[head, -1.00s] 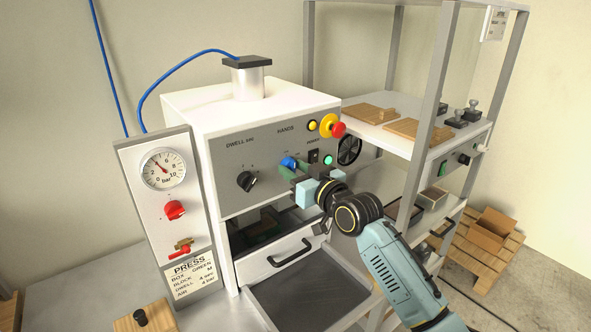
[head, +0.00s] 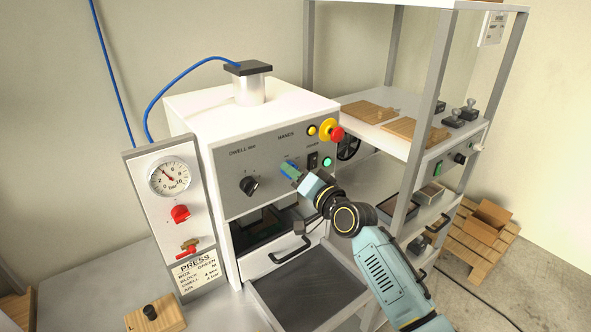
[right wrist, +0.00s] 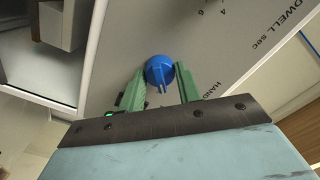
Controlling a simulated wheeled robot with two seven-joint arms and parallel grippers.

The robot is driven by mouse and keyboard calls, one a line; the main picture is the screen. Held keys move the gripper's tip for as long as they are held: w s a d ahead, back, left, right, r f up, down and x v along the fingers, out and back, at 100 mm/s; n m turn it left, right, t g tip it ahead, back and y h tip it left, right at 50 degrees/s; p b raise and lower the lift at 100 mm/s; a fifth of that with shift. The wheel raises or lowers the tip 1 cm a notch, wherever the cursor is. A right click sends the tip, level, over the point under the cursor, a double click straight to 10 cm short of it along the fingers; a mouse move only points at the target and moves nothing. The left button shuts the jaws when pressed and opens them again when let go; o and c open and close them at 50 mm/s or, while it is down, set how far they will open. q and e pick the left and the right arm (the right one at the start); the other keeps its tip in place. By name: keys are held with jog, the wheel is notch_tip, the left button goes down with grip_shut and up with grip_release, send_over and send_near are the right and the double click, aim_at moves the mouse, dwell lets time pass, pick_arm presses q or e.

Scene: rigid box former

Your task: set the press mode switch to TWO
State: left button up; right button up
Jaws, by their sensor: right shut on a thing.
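The blue mode switch knob (right wrist: 160,71) sits on the grey front panel under the HANDS label, with a raised ridge across its face. In the head view the knob (head: 287,166) is mostly covered by my right gripper (head: 291,171). In the right wrist view the green fingers of my right gripper (right wrist: 160,78) lie on both sides of the knob, shut on it. The numbers by the knob, and so its setting, cannot be read. My left gripper is not in view.
A black dwell knob (head: 249,186) is left of the switch. A black rocker switch (head: 312,160), a green button (head: 327,162) and a red emergency button (head: 336,133) are close on the right. A drawer handle (head: 289,251) is below. A shelf rack (head: 420,130) stands at right.

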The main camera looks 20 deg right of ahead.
jog(key=shift+m+p, duration=0.35)
jog(key=shift+m, duration=0.85)
jog(key=o, duration=1)
jog(key=b+v, duration=0.1)
jog(key=v, duration=1.2)
jog(key=shift+s, duration=0.2)
